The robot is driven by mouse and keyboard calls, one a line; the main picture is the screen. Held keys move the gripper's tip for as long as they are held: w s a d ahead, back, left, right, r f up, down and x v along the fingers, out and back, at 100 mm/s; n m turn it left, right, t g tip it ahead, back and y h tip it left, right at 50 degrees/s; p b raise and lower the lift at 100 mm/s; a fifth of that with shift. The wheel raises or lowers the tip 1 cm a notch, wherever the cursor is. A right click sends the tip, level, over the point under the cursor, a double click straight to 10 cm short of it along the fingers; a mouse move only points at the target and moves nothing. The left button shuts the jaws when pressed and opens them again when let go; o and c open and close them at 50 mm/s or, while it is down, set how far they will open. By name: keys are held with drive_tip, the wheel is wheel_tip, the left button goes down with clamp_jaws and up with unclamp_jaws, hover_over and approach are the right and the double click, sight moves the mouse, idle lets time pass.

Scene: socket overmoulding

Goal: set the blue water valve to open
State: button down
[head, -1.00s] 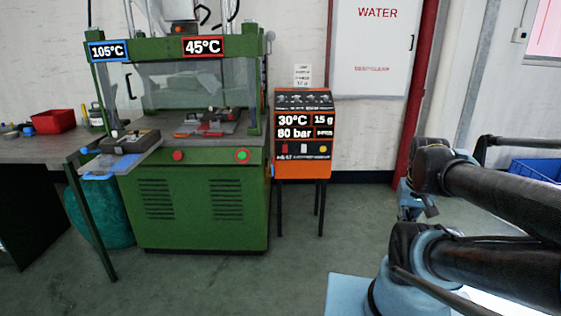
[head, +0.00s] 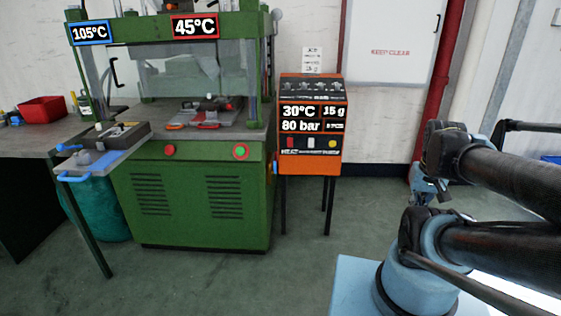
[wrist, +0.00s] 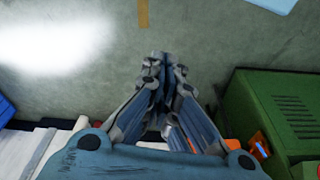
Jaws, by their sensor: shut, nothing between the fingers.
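A small blue part (head: 272,168) shows at the right edge of the green press (head: 180,205), beside the orange control unit. It is too small to tell whether it is the water valve or how its handle is set. In the wrist view a small blue piece (wrist: 262,146) shows beside the green machine body (wrist: 255,105), next to orange parts. My gripper (wrist: 164,62) points over bare floor, its fingers together and empty. In the head view my gripper (head: 425,192) hangs at the right, well apart from the press and partly hidden by my arm.
The orange control unit (head: 310,160) stands on thin legs right of the press. A side table (head: 35,145) with a red bin (head: 43,107) is at the left. A white cabinet (head: 392,60) is on the back wall. The floor (head: 300,270) in front is clear.

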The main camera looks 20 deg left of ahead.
drive_tip(key=w+a+r+n+y, duration=0.1)
drive_tip(key=w+a+r+y, duration=0.15)
drive_tip(key=w+a, duration=0.65)
drive_tip(key=w+a+r+g+y, duration=0.15)
drive_tip(key=w+a+y, duration=0.25)
drive_tip(key=w+a, duration=0.5)
drive_tip(key=w+a+r+n+y, duration=0.1)
drive_tip(key=w+a+r+y, duration=0.2)
drive_tip(key=w+a, duration=0.6)
drive_tip(key=w+a+f+n+y, duration=0.1)
drive_tip(key=w+a+f+y, duration=0.1)
drive_tip(key=w+a+f, duration=0.3)
drive_tip(key=w+a+f+y, duration=0.2)
drive_tip(key=w+a, duration=0.1)
drive_tip(key=w, duration=0.4)
drive_tip(key=w+a+f+n+g+y, duration=0.1)
drive_tip(key=w+a+f+y, duration=0.1)
drive_tip(key=a+f, duration=0.35)
drive_tip(key=w+a+f+g+y, duration=0.1)
drive_tip(key=a+f+g+y, duration=0.15)
drive_tip(key=f, duration=0.55)
drive_tip(key=a, duration=0.9)
drive_tip(key=shift+s+a+r+t, duration=0.15)
drive_tip(key=shift+s+a+t, duration=0.15)
drive_tip(key=shift+s+t, duration=0.1)
